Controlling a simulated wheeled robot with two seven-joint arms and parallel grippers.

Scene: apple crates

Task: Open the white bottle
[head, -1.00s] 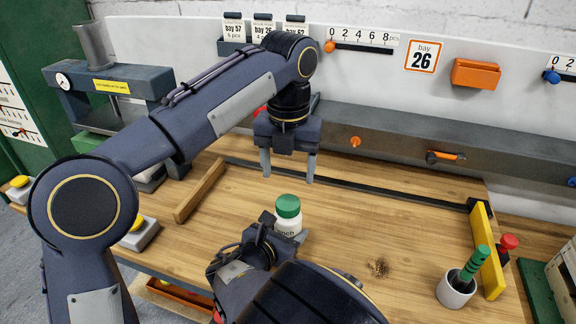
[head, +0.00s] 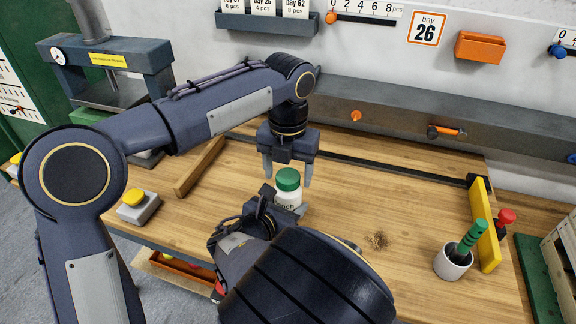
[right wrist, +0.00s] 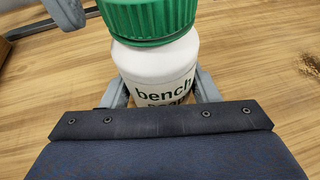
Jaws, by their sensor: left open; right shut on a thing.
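The white bottle (head: 288,197) stands upright on the wooden bench with its green cap (head: 288,179) on. In the right wrist view the bottle (right wrist: 158,68) shows part of a "bench" label under the ribbed green cap (right wrist: 150,18). My right gripper (right wrist: 163,92) is shut on the bottle's body, one finger on each side. My left gripper (head: 288,176) points down with its fingers open, one on each side of the cap in the picture. It holds nothing, and I cannot tell how far its tips are from the cap.
A white cup (head: 453,262) with a green-handled tool stands at the right beside a yellow bar (head: 489,240). A wooden strip (head: 200,167) lies at the left, near a yellow button box (head: 138,205). A brown patch (head: 377,240) marks the bench. The middle right is clear.

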